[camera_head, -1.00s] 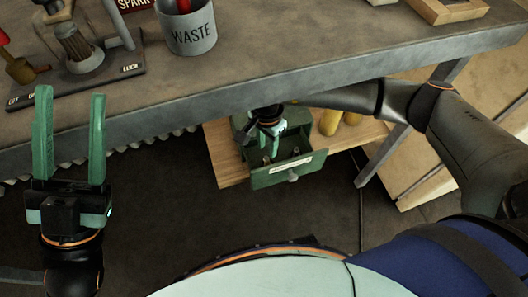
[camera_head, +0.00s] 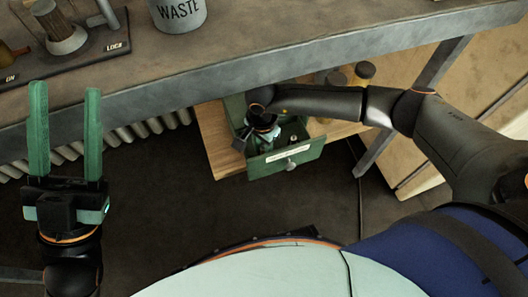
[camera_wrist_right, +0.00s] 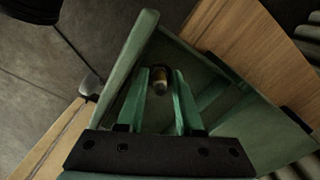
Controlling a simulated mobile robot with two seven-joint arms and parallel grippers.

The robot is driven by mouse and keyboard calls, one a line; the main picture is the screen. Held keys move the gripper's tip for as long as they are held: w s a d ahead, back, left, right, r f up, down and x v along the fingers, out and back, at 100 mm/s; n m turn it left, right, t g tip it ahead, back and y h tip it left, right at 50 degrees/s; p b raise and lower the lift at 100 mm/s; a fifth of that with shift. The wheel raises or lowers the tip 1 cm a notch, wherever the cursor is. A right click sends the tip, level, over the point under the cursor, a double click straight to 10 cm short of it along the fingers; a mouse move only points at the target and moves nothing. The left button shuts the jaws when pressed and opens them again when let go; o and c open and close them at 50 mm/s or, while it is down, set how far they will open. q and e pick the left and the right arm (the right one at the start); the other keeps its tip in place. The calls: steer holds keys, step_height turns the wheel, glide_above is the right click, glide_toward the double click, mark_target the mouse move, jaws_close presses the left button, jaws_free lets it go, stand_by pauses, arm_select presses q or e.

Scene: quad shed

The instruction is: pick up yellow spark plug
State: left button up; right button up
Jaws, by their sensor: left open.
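An open green drawer (camera_head: 300,152) with a white label and a knob sits below the workbench. My right gripper (camera_wrist_right: 160,85) reaches down into it, with its two green fingers apart. A small cylindrical plug (camera_wrist_right: 159,79), dark with a dull yellowish band, shows between the fingertips, with a narrow gap to each finger. I take it for the spark plug; its colour is dim. In the head view my right wrist hides much of the drawer's inside. My left gripper (camera_head: 65,135) is open and empty, pointing up in front of the bench.
The grey workbench (camera_head: 330,52) overhangs the drawer unit, and its leg (camera_head: 385,150) stands to the right. A waste cup (camera_head: 178,14) and a tool stand (camera_head: 85,42) are on the bench. Floor in front is clear.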

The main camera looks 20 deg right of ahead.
mark_target(262, 146)
jaws_close()
steer(key=shift+r, duration=0.15)
stand_by(0.4)
steer(key=shift+r, duration=0.3)
step_height(262, 146, up, 3)
steer(key=shift+a+r+p, duration=0.1)
steer(key=shift+r+p, duration=0.05)
steer(key=shift+p, duration=0.7)
steer(key=a, duration=1.8)
steer(key=shift+s+f, duration=0.3)
steer(key=shift+d, duration=0.1)
